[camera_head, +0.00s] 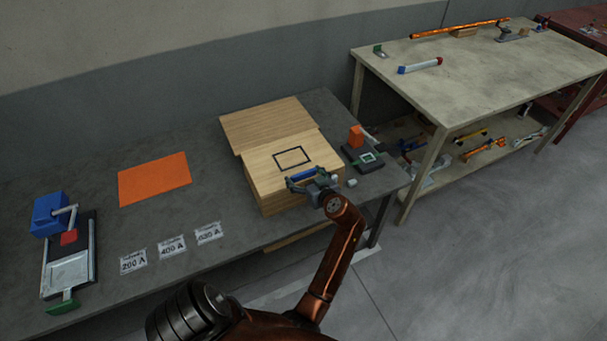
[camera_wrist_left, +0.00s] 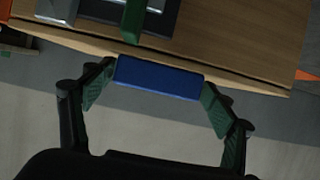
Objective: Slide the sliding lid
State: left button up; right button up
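A pale wooden box (camera_head: 282,192) stands on the grey bench, with a black square outline on its top. A wooden board (camera_head: 262,122) extends behind it towards the wall; I cannot tell where the sliding lid ends. A blue bar (camera_head: 302,174) is at the box's front right top edge. My left gripper (camera_head: 313,183) is at this edge. In the left wrist view, the blue bar (camera_wrist_left: 158,77) lies between my left fingertips, which appear to touch its two ends. The wooden surface (camera_wrist_left: 235,40) lies just beyond the bar. My right gripper is out of view.
A device with an orange block (camera_head: 356,136) stands close right of the box. An orange sheet (camera_head: 154,179), several labels (camera_head: 171,247) and a device with a blue block (camera_head: 48,214) lie left. A second table (camera_head: 470,70) stands at the right.

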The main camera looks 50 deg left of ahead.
pick_arm(q)
jog(key=shift+o, duration=1.1)
jog(key=shift+a, duration=0.1)
jog(key=shift+w, duration=0.1)
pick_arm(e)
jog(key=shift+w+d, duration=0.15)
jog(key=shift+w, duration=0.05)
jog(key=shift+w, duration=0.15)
pick_arm(q)
jog(key=shift+r, duration=0.1)
notch_tip(320, 180, up, 10)
jog(key=shift+f, duration=0.1)
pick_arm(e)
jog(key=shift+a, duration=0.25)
